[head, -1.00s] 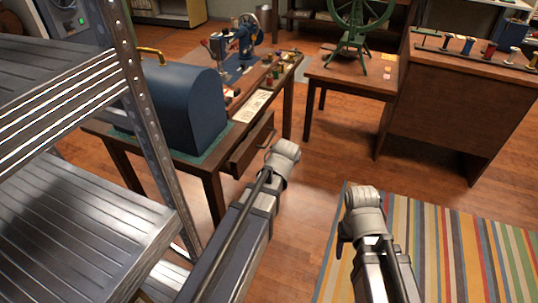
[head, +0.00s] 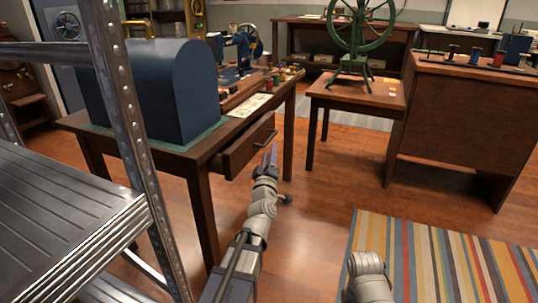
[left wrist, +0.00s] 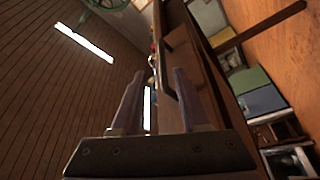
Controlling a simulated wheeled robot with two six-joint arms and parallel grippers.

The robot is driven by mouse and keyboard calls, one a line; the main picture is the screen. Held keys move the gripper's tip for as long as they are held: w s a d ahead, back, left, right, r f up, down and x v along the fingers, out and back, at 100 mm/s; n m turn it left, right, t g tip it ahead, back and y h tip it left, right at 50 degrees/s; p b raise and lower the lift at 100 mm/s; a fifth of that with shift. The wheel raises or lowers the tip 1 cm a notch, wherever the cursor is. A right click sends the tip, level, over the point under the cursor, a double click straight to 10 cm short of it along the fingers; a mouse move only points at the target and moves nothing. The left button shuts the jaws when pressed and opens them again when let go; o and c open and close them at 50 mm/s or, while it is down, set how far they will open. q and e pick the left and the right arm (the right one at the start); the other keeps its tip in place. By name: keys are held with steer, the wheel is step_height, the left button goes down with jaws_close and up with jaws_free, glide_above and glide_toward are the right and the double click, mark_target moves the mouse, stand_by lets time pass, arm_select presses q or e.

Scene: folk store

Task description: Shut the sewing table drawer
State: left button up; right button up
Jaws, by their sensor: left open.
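The wooden sewing table (head: 205,157) stands at left centre in the head view. Its drawer (head: 245,150) is pulled partly out, with a dark handle on its front. My left gripper (head: 271,156) is at the drawer front, just below the handle in the picture. In the left wrist view, the left gripper (left wrist: 160,75) has its two fingers apart, with the dark handle (left wrist: 165,80) seen between them; I cannot tell whether they touch it. Only part of my right arm shows at the bottom of the head view, and its gripper is out of view.
A metal shelf rack (head: 125,110) stands close at the left. A blue domed case (head: 180,90) and a sewing machine (head: 238,50) are on the table. A side table (head: 345,95) with a green spinning wheel and a wooden counter (head: 445,125) stand right. Open floor lies between.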

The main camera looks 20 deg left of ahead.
mark_target(269, 139)
arm_select(q)
steer(key=shift+s+a+n, duration=0.15)
steer(key=shift+a+n, duration=0.15)
steer(key=p+x, duration=0.1)
steer(key=x, duration=0.7)
steer(key=shift+p, duration=0.3)
steer(key=shift+s, duration=0.1)
steer(key=shift+c, duration=0.2)
jaws_close()
stand_by(0.8)
